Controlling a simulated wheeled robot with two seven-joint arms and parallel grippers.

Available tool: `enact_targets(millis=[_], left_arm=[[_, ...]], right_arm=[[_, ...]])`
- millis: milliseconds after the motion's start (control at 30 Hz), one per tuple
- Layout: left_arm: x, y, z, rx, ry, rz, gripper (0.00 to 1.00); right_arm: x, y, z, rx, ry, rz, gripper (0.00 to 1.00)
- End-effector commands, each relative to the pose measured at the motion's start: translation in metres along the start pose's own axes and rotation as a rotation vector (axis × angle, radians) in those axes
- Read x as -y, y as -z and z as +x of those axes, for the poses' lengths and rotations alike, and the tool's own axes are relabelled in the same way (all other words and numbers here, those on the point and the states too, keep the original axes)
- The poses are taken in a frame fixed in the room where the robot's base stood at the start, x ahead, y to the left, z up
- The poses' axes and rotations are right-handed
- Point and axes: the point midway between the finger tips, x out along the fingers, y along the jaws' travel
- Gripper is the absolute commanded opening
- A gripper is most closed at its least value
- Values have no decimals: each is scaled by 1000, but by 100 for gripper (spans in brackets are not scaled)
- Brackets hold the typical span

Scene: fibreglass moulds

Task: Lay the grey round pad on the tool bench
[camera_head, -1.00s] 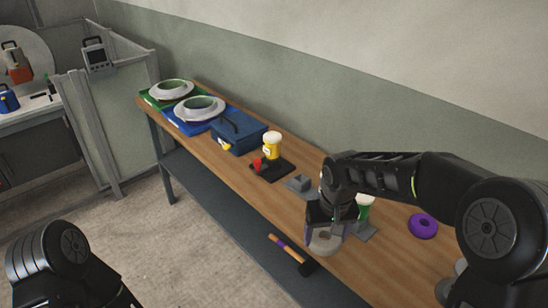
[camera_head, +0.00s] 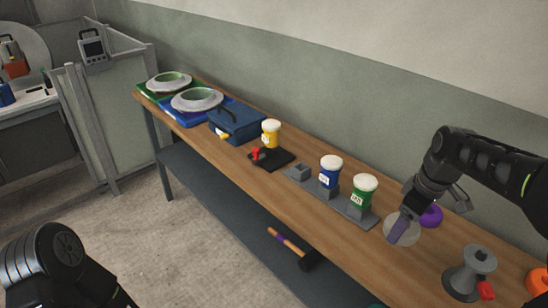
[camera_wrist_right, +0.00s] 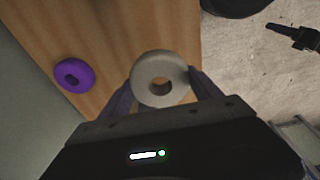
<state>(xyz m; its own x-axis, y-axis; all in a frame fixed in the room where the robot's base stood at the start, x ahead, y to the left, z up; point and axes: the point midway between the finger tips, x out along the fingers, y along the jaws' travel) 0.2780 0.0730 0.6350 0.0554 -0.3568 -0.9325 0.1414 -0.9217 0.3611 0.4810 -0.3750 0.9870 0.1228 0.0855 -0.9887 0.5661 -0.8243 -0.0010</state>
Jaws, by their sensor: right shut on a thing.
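The grey round pad (camera_head: 409,232) is a ring with a hole in the middle. My right gripper (camera_head: 402,229) is shut on it and holds it over the right part of the tool bench (camera_head: 345,262). In the right wrist view the pad (camera_wrist_right: 146,73) sits between the two fingers of the gripper (camera_wrist_right: 160,84), with bench wood to its left. I cannot tell its exact height above the wood. My left arm is at the bottom left of the head view, with its gripper out of frame. A small dark shape at the wrist view's upper right may be my left gripper (camera_wrist_right: 292,36).
A purple ring (camera_head: 432,216) lies close behind the pad. A grey spool-like tool (camera_head: 470,272) and an orange ring (camera_head: 539,280) are to the right. Blue (camera_head: 330,171) and green (camera_head: 363,193) jars stand left on a grey holder. A hammer (camera_head: 290,246) lies on the lower shelf.

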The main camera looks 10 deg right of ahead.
Motion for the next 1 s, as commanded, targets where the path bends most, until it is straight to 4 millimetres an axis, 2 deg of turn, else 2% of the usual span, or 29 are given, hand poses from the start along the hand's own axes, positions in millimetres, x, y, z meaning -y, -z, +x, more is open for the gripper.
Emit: enact_targets(millis=[533, 667, 900, 1000], left_arm=[[0, 0, -1, -1, 0, 0, 67], [-1, 0, -3, 0, 1, 0, 67], [-2, 0, -7, 1, 2, -1, 67], [-2, 0, -7, 1, 3, -2, 67]], right_arm=[[0, -1, 2, 1, 1, -5, 34], [0, -3, 17, 2, 4, -5, 34], [0, -9, 56, 2, 2, -5, 34], [0, -10, 62, 1, 1, -5, 34]])
